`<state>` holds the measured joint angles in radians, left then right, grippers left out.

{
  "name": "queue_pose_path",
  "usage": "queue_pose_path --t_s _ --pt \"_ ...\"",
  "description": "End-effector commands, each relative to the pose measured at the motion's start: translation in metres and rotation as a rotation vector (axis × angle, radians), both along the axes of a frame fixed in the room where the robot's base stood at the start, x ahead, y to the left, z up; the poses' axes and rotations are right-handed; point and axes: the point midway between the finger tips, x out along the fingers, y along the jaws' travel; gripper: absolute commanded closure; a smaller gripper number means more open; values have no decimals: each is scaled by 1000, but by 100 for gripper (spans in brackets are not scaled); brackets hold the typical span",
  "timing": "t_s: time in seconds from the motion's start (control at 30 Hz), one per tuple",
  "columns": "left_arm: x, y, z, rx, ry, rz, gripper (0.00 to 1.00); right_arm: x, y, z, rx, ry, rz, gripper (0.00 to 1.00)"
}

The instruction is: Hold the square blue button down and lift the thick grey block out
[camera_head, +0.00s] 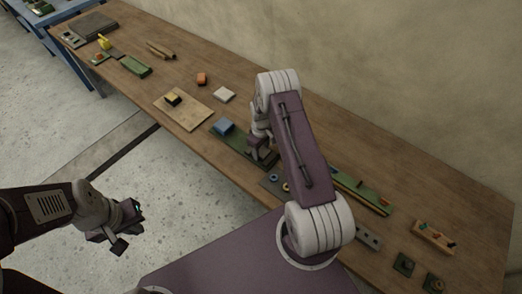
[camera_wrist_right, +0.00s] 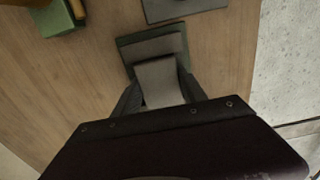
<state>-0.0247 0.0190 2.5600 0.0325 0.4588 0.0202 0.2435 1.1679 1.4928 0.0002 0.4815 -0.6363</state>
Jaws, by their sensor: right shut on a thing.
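The square blue button (camera_head: 223,126) sits at the left end of a long green base (camera_head: 231,145) on the table. Nothing touches it. My right gripper (camera_head: 258,153) is over the other end of this base and hides much of it. In the right wrist view, the thick grey block (camera_wrist_right: 159,82) is between the two fingers of my right gripper (camera_wrist_right: 160,98), which is shut on it. The block is still at a darker frame (camera_wrist_right: 127,53); I cannot tell how deep it sits. My left gripper (camera_head: 122,230) hangs over the floor, off the table, far from the button. Its jaw opening is unclear.
A wooden board (camera_head: 184,112) with a yellow-and-black piece, a white block (camera_head: 224,94) and an orange block (camera_head: 201,79) lie left of the base. A long green rail (camera_head: 362,190) and a wooden holder with pegs (camera_head: 433,237) lie right. The wall runs behind the table.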

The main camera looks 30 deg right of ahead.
Motion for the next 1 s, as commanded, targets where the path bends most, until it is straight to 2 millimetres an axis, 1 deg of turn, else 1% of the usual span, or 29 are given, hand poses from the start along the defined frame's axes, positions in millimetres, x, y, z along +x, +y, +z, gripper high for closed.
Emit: queue_pose_path --t_s 0.23,0.27,0.3,0.33,0.67,0.77,0.9,1.0 --pt "0 0 0 0 0 0 100 1 0 1 -1 -3 0 97" --pt "0 0 0 0 0 0 100 1 0 1 -1 -3 0 42" --pt "0 0 0 0 0 0 100 1 0 1 -1 -3 0 31" --pt "0 0 0 0 0 0 100 1 0 1 -1 -3 0 25" --pt "0 0 -1 0 0 0 100 1 0 2 -1 -1 0 25" --pt "0 0 -3 0 0 0 100 2 -1 16 -2 -6 0 25" --pt "0 0 -8 0 0 0 100 2 0 49 -1 -7 0 25" --pt "0 0 -10 0 0 0 100 2 0 69 -2 -6 0 25"
